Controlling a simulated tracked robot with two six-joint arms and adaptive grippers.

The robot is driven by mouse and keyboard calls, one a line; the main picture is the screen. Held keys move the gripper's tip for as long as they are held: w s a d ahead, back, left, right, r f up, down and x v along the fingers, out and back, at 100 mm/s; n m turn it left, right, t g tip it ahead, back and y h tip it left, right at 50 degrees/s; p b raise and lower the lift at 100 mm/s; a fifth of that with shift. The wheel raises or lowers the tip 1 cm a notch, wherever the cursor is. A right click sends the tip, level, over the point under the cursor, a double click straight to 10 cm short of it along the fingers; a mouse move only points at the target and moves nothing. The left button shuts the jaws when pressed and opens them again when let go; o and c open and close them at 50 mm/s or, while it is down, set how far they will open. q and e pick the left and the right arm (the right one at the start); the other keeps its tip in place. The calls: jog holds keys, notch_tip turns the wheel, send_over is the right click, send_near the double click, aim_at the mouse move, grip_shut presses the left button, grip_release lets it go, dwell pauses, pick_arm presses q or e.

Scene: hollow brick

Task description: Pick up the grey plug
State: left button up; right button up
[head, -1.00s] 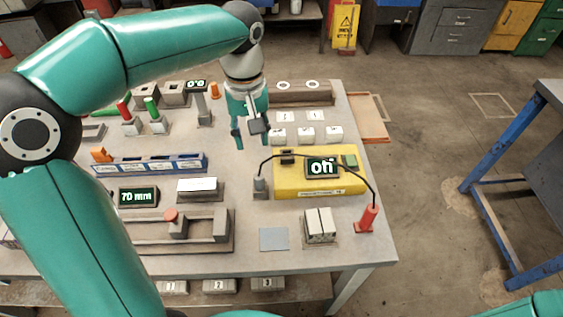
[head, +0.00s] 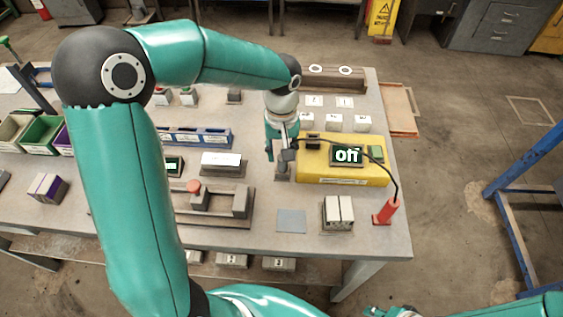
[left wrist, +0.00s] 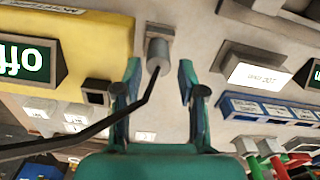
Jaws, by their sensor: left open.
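The grey plug (left wrist: 157,57) shows in the left wrist view, a short cylinder with a black cable, seated at a small grey block. My left gripper (left wrist: 159,72) is open, one finger on each side of the plug with gaps between. In the head view my left gripper (head: 281,153) points down at the left edge of the yellow tester (head: 342,180) and mostly hides the plug. The tester's screen reads "off". My right gripper (head: 390,312) is only partly visible at the bottom edge.
A grey block pair (head: 338,213), a blue-grey square (head: 291,221) and a red-knobbed slide fixture (head: 240,203) lie in front. A blue rail (head: 205,138) is to the left.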

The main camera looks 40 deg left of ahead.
aim_at(282, 165)
pick_arm(q)
notch_tip(282, 165, down, 4)
jog(key=shift+d+f+p, duration=0.1)
jog(key=shift+d+p, duration=0.05)
jog(key=shift+p, duration=0.15)
grip_shut()
jog(key=shift+r, duration=0.2)
